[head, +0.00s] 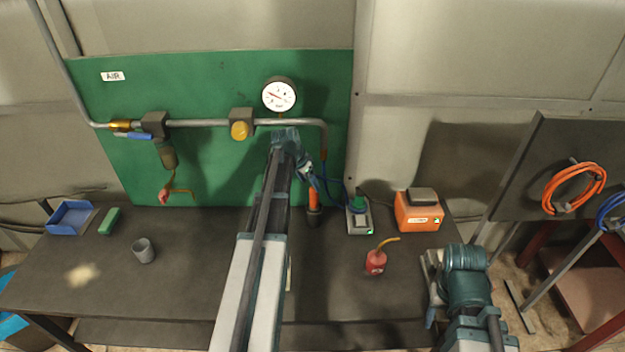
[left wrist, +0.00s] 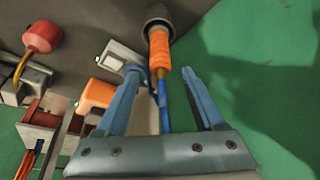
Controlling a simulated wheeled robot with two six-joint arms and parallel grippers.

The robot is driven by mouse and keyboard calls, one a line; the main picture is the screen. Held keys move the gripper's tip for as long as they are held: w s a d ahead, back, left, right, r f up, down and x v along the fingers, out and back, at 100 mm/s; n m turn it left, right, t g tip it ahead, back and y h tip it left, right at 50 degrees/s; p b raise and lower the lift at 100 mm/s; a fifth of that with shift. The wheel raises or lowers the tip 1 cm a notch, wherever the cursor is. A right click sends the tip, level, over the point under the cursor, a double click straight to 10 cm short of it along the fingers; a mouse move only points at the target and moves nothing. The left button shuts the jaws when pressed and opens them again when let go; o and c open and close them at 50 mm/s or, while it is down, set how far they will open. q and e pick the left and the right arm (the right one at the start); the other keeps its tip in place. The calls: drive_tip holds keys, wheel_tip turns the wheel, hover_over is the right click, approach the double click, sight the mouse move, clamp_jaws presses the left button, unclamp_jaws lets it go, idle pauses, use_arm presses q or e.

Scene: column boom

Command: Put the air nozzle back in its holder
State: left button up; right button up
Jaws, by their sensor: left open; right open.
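The orange air nozzle (head: 313,197) stands about upright at the green board, its lower end inside a dark cup-shaped holder (head: 314,217). In the left wrist view the ribbed orange nozzle (left wrist: 160,48) goes into the grey round holder (left wrist: 158,14), and a blue hose runs from its other end. My left gripper (head: 309,174) is open just above the nozzle. Its fingers stand on either side of the nozzle's hose end, apart from it. The nozzle's tip is hidden in the holder. My right gripper (head: 432,288) is open and empty at the table's right front.
A grey box with a green top (head: 359,215) and an orange unit (head: 418,210) stand right of the holder. A red oil can (head: 376,262) is on the bench (head: 330,300). A grey cup (head: 144,251) and blue tray (head: 71,217) are at left. A pipe with gauge (head: 279,96) crosses the board.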

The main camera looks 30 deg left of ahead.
use_arm(q)
drive_tip(key=shift+p+v, duration=0.55)
drive_tip(key=shift+v, duration=0.65)
use_arm(e)
wheel_tip(320, 180, up, 2)
drive_tip(key=shift+r, duration=0.1)
use_arm(q)
drive_tip(key=s+d+f+g, duration=0.1)
drive_tip(key=s+d, duration=0.2)
drive_tip(key=d, duration=0.8)
drive_tip(key=s+d+g, duration=0.1)
drive_tip(key=s+d, duration=0.2)
drive_tip(key=d, duration=0.8)
drive_tip(key=s+d+m+g+y, duration=0.1)
drive_tip(key=s+d+g+y, duration=0.1)
drive_tip(key=s+d, duration=1.4)
drive_tip(key=shift+s+f, duration=0.3)
drive_tip(key=shift+s, duration=0.2)
